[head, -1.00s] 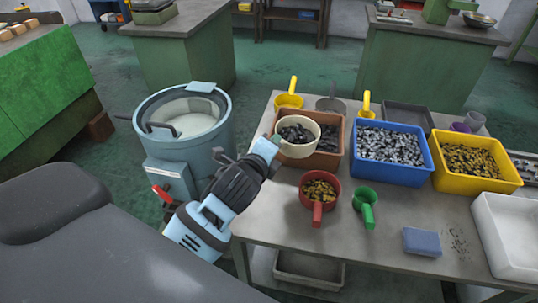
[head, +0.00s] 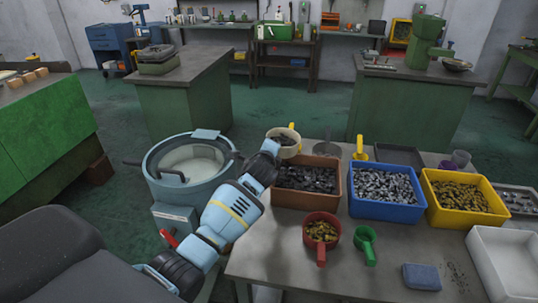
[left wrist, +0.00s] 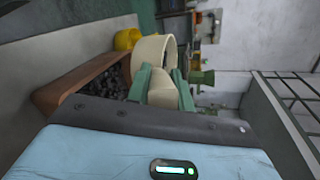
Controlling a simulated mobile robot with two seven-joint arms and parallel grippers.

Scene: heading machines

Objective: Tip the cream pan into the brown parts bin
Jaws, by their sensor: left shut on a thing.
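The cream pan (head: 291,150) hangs in my left gripper (left wrist: 162,88), whose green fingers are shut on its handle. It holds dark parts, seen in the head view. In that view it shows above the back left corner of the brown parts bin (head: 307,202). The bin stands on the table and holds dark parts. In the left wrist view the pan (left wrist: 152,52) shows its pale wall, and the bin (left wrist: 62,78) lies to its left. The fingertips are hidden in the head view. My right gripper is out of view.
A blue bin (head: 385,212) of grey parts and a yellow bin (head: 463,219) of brass-coloured parts stand right of the brown bin. A red pan (head: 321,229) and a green scoop (head: 365,240) stand in front. A blue round machine (head: 190,180) is left of the table.

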